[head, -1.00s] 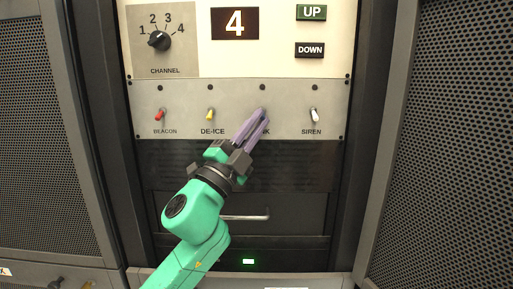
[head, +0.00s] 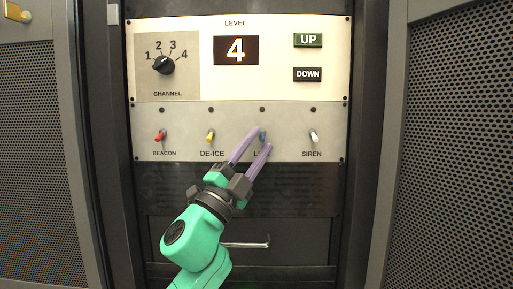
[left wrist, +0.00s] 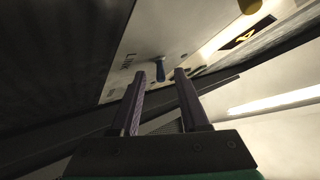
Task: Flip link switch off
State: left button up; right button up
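The link switch (head: 262,135) is a small blue lever on the grey switch strip, third from the left. The fingers partly cover it and its label in the head view. My left gripper (head: 261,139) has its two purple fingers apart, with the tips close to the lever. In the left wrist view the blue lever (left wrist: 161,70) stands just beyond the gap between the fingertips (left wrist: 160,74), beside its LINK label. The fingers hold nothing. I cannot tell whether a fingertip touches the lever. My right gripper is not in view.
On the same strip are the red beacon lever (head: 160,135), yellow de-ice lever (head: 210,135) and white siren lever (head: 314,136). Above are the channel knob (head: 163,64), a display reading 4 (head: 236,50) and the UP (head: 308,40) and DOWN (head: 308,74) buttons. Perforated doors flank the panel.

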pick_arm(q)
jog(key=b+v, duration=0.3)
jog(key=v, duration=1.1)
jog(key=shift+s+a+f, duration=0.15)
jog(key=shift+a, duration=0.05)
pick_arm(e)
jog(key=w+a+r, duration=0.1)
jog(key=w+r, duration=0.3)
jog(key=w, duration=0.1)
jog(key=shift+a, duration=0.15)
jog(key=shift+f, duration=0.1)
